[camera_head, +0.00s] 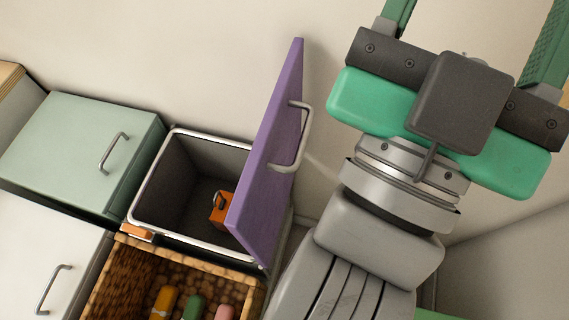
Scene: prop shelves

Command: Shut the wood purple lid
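The purple lid (262,175) stands open, nearly upright, along the right side of a dark-lined box with a pale metal rim (146,184). A grey bar handle (303,140) is on the lid's right-hand face. My gripper (472,28) is to the right of the lid, apart from it. Its two green fingers are spread wide with bare wall showing between them, and their tips run out of the top of the picture. No object shows between the visible parts of the fingers.
An orange item (220,207) lies inside the open box. A closed pale green lid (75,145) with a handle is at left, and a white one (45,260) below it. A woven basket (185,255) with several colourful items sits in front. Wall stands behind.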

